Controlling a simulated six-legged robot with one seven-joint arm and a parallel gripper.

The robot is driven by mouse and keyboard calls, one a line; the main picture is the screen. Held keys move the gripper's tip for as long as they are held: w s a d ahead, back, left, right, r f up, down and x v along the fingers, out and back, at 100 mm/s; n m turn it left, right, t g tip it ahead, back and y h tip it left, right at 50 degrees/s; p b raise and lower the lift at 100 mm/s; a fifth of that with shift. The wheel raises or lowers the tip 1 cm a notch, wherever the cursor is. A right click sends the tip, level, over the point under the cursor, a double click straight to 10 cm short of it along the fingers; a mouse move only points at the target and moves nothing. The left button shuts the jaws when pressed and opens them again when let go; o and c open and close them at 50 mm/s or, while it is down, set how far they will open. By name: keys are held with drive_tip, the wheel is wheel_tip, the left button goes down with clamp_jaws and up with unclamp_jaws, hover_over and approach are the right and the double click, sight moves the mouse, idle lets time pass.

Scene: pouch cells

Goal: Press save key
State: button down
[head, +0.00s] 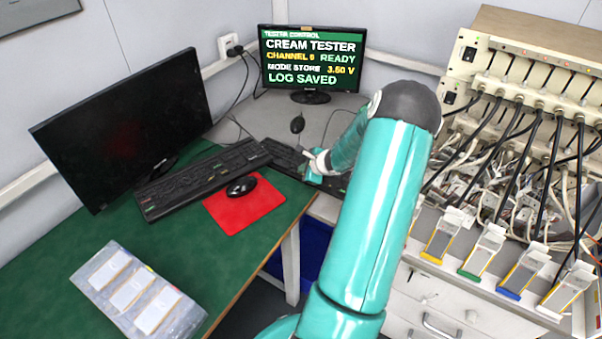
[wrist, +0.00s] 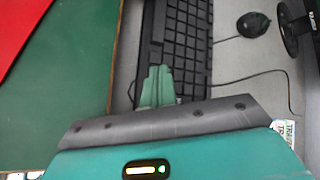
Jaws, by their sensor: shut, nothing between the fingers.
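The tester screen (head: 311,60) at the back reads CREAM TESTER, CHANNEL with a digit I cannot read surely, READY, MODE STORE 3.50 V and LOG SAVED. A black keyboard (head: 281,153) lies on the grey desk in front of it, partly hidden by my arm. In the wrist view the keyboard (wrist: 188,45) runs up from my gripper (wrist: 157,78). The green fingers are shut and empty, over the keyboard's near left part. I cannot tell whether they touch a key. No key label is legible, so I cannot pick out the save key.
A second keyboard (head: 190,180), a mouse (head: 241,186) on a red mat (head: 262,207) and a dark monitor (head: 125,130) stand on the green desk. A tray of pouch cells (head: 110,293) lies in front. A cabled rack (head: 530,60) stands right. Another mouse (wrist: 253,24) is beside the keyboard.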

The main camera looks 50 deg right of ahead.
idle(0.3)
drive_tip(key=shift+r, duration=0.8)
drive_tip(key=shift+r, duration=2.5)
